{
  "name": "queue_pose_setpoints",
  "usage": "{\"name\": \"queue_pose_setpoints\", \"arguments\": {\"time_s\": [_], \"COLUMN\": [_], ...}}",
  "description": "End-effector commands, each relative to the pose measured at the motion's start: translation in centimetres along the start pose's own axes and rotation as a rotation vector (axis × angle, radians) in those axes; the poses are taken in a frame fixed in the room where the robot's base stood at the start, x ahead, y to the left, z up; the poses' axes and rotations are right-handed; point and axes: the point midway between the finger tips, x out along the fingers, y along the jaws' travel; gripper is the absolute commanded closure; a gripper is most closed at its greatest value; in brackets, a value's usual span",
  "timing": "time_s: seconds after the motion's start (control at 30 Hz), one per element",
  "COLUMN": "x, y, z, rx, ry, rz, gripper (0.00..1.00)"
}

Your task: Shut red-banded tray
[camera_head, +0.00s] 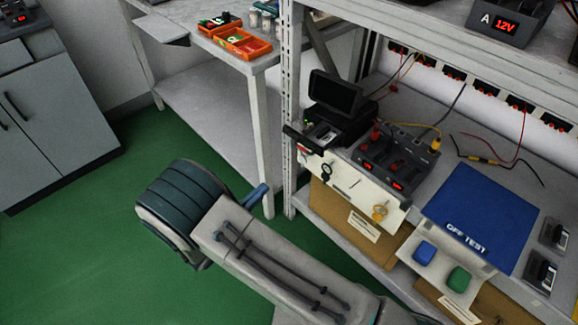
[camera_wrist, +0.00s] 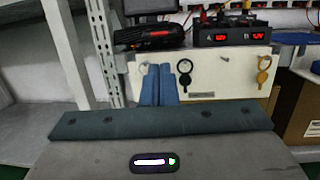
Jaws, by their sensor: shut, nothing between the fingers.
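The tray (camera_head: 322,133) sits pulled out from a black unit with a screen (camera_head: 335,92) on the rack shelf. Its dark front bar (camera_head: 303,140) stands out past the white panel. In the wrist view a red band shows on the dark tray front (camera_wrist: 150,38). My gripper (camera_head: 262,188) is in front of the rack, to the left of and below the tray, apart from it in the head view. In the wrist view its blue fingers (camera_wrist: 158,70) are together and empty, just below the tray front in the picture.
A white panel (camera_head: 345,182) with a black key and a yellow key (camera_head: 379,211) hangs below the shelf edge. A twin-display supply (camera_head: 397,160) stands right of the tray. A rack post (camera_head: 290,110) is close on the left. Green floor is clear at left.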

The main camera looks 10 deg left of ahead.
Motion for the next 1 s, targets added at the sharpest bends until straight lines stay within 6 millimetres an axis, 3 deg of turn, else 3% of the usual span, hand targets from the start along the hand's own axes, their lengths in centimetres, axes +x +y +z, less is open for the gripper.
{"name": "queue_pose_setpoints", "arguments": {"time_s": [0.17,0.5,0.7,1.0], "x": [1.8,8.9,12.2,13.8], "y": [0.0,0.0,0.0,0.1], "z": [0.0,0.0,0.0,0.0], "rx": [-0.001,0.0,0.0,0.0], "ry": [-0.002,-0.001,-0.001,0.0], "rz": [0.0,-0.001,0.0,0.002], "gripper": [1.0,1.0,1.0,1.0]}}
